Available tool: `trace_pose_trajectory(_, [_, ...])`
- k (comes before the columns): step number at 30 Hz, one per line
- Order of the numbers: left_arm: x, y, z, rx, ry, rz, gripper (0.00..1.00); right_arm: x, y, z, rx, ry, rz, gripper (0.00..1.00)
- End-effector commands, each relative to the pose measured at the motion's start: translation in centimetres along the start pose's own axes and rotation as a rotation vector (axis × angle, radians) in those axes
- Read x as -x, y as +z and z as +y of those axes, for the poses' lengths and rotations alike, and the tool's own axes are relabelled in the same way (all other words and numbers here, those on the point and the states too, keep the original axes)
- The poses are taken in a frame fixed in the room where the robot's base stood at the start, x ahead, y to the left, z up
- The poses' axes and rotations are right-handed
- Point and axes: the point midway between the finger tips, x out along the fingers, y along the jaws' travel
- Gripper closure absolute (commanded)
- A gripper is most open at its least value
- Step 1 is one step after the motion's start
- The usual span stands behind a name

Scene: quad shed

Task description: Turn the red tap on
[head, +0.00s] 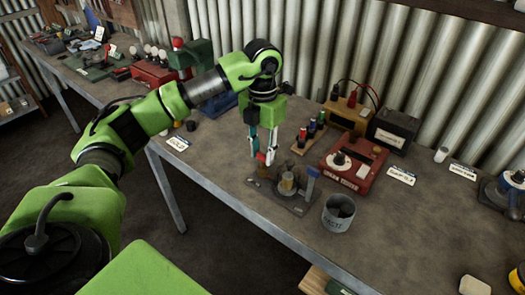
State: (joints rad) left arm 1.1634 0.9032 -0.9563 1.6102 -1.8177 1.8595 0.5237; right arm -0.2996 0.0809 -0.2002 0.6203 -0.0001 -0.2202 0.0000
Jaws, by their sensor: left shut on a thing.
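The tap fixture (287,184) stands on a dark base plate near the front edge of the bench. It has a small red tap handle (261,158) on its left and a blue handle (310,180) on its right. My left gripper (262,160) points down from above, with its fingertips at the red handle. It is shut on the red handle, and the fingers partly cover it. Whether the tap's valve is turned cannot be told at this size. My right gripper is not in view.
A grey metal cup (338,213) stands just right of the fixture. A red box with a dial (353,164) is behind it, with a rack of small bottles (309,134) to its left. A black box (392,131) stands farther back.

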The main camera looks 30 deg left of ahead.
Motion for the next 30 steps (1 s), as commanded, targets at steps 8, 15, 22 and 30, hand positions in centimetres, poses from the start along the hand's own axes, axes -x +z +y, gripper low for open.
trace_pose_trajectory(8, [0.0,0.0,0.0,0.009,0.000,0.000,0.95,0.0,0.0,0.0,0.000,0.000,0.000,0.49])
trace_pose_trajectory(15, [0.0,0.0,0.0,0.009,0.000,0.000,0.57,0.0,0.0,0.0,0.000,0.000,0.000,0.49])
trace_pose_trajectory(22, [0.0,0.0,0.0,0.008,0.000,0.000,0.57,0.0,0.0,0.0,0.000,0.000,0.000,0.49])
trace_pose_trajectory(30, [1.8,0.1,0.0,0.007,-0.002,-0.004,0.57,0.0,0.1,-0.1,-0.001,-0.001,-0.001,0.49])
